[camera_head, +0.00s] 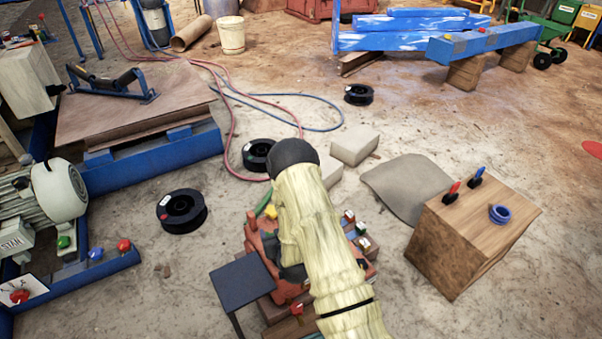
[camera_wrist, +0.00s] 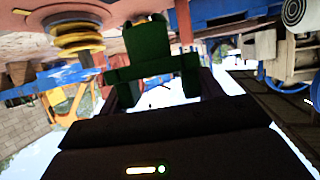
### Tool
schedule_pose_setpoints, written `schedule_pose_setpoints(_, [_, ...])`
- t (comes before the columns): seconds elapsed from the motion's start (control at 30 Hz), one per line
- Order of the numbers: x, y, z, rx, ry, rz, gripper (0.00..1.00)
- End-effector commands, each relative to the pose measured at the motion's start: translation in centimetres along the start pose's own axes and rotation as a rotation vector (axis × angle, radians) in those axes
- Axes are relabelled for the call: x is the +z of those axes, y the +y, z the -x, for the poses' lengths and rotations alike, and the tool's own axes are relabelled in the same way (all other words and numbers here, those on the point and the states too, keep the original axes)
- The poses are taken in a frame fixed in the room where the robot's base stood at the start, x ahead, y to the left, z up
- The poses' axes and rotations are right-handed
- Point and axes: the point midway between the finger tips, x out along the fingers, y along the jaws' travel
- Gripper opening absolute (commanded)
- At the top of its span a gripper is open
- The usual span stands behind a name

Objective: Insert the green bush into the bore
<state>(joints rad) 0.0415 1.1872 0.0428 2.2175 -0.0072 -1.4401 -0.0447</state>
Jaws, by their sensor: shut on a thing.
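In the wrist view a dark green piece (camera_wrist: 148,42), which I take to be the green bush, is between the fingers of my gripper (camera_wrist: 152,72). My gripper is shut on it. The piece is in shadow, so its exact shape is unclear. In the head view my arm in its pale sleeve hides the gripper and most of an orange-red machine (camera_head: 262,240). I cannot make out the bore in either view.
A dark square plate (camera_head: 241,284) is left of the machine. A wooden block (camera_head: 470,245) with a blue ring (camera_head: 500,214) stands at right. Black spools (camera_head: 181,211), pale blocks (camera_head: 354,145) and hoses lie around. A yellow spring (camera_wrist: 76,40) is at upper left in the wrist view.

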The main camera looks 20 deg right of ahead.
Motion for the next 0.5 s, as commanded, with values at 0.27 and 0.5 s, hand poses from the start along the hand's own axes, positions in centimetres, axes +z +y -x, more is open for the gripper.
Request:
schedule_pose_setpoints(0.27, [-0.1,0.2,-0.1,0.002,0.002,0.000,0.35])
schedule_pose_setpoints(0.5, [-2.5,1.6,-2.3,-0.027,0.011,0.012,0.35])
